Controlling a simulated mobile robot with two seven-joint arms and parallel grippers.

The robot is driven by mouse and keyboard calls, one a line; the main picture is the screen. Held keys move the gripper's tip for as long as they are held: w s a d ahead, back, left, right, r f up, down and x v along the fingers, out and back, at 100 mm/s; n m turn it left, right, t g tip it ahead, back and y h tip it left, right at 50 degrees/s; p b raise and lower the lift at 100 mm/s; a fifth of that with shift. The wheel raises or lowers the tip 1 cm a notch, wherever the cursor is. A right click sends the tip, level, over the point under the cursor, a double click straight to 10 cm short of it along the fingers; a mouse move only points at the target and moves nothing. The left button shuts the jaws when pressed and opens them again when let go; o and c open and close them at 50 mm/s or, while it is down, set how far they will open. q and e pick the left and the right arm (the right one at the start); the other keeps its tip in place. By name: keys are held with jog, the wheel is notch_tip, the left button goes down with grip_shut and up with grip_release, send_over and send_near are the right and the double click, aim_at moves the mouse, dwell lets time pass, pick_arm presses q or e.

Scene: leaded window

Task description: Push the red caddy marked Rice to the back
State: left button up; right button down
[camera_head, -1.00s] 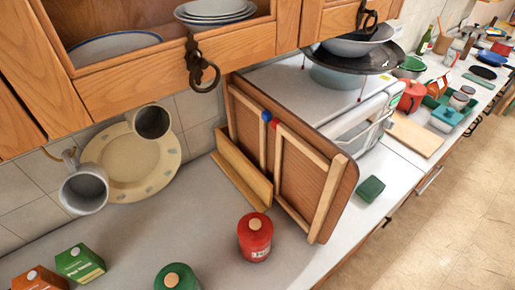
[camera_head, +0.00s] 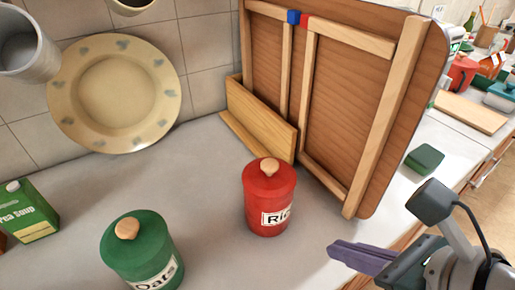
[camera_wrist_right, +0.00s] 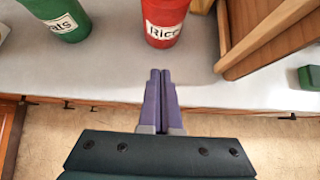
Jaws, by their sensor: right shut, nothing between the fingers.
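The red caddy (camera_head: 268,196) with a white Rice label and wooden knob stands upright on the grey counter (camera_head: 205,215), right of a green Oats caddy (camera_head: 143,250). Its lower part also shows in the right wrist view (camera_wrist_right: 164,20). My right gripper (camera_head: 334,250) is at the counter's front edge, to the right of and nearer than the red caddy. Its purple fingers (camera_wrist_right: 160,75) are shut, empty and apart from the caddy, with their tips pointing toward it in the right wrist view. My left gripper is not in view.
A wooden panel (camera_head: 345,110) with a ledge stands right behind and beside the red caddy. A plate (camera_head: 115,92) leans on the tiled wall. A green carton (camera_head: 30,212) is at left. A green block (camera_head: 425,158) lies right of the panel. Counter behind the caddies is clear.

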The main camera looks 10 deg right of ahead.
aim_at(280, 217)
jog(key=b+x, duration=0.2)
jog(key=x, duration=0.6)
jog(key=shift+w+f, duration=0.15)
jog(key=shift+f, duration=0.05)
jog(key=w, duration=0.1)
jog(key=w+a, duration=0.1)
jog(key=w, duration=0.1)
jog(key=shift+w+a+f, duration=0.1)
jog(key=shift+w+a, duration=0.2)
jog(key=shift+w, duration=0.3)
